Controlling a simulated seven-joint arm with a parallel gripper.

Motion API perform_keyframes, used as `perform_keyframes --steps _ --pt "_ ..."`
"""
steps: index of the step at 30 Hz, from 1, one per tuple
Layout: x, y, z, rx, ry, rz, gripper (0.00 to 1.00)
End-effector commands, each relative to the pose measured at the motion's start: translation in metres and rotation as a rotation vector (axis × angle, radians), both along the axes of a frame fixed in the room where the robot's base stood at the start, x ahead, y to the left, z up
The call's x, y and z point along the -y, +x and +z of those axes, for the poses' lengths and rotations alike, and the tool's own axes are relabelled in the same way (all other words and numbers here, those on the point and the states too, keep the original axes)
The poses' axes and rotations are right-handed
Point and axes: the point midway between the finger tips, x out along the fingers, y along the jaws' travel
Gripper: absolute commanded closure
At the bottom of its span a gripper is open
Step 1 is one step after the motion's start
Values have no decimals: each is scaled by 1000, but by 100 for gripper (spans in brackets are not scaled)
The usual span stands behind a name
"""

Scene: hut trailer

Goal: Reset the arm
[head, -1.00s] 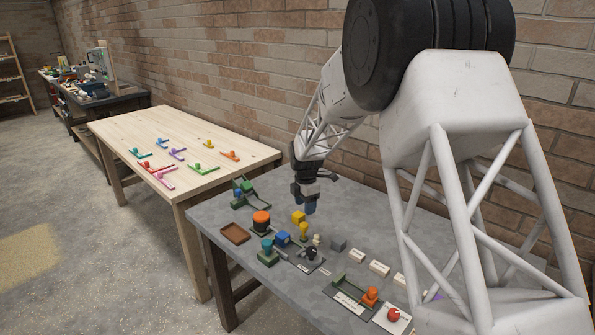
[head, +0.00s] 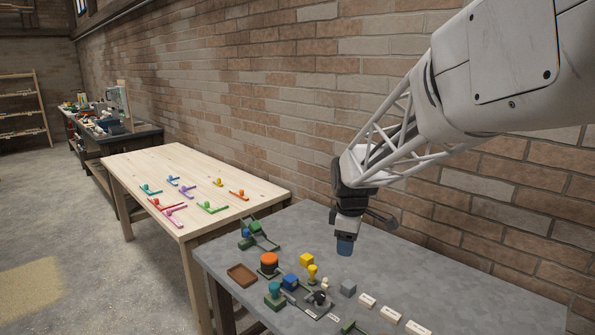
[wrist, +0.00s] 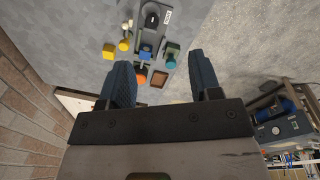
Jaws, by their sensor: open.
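My gripper (head: 345,246) hangs above the grey table (head: 440,268), to the right of a group of small coloured objects. In the wrist view its two blue fingers (wrist: 163,85) are spread apart with nothing held between them. Beyond the fingers the wrist view shows a yellow cube (wrist: 109,51), a blue block (wrist: 146,52) and a brown tray (wrist: 159,79) well below. My arm reaches in from the upper right of the head view.
On the grey table stand an orange-topped button (head: 269,260), a teal knob (head: 275,291), a green device (head: 258,234) and white blocks (head: 391,313). A wooden table (head: 150,172) with coloured pieces adjoins it. A brick wall (head: 300,90) runs behind.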

Motion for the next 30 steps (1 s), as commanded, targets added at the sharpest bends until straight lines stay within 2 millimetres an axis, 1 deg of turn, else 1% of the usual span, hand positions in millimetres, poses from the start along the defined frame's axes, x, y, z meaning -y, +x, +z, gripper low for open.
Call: perform_keyframes --steps 1,7,15,22,30 --pt "4 -13 8 8 4 -42 42" --pt "16 -63 26 27 24 -225 42" --pt "32 -132 42 53 55 -475 42" --pt "42 -191 48 76 87 -686 42" --pt "52 -258 45 100 129 -934 42"
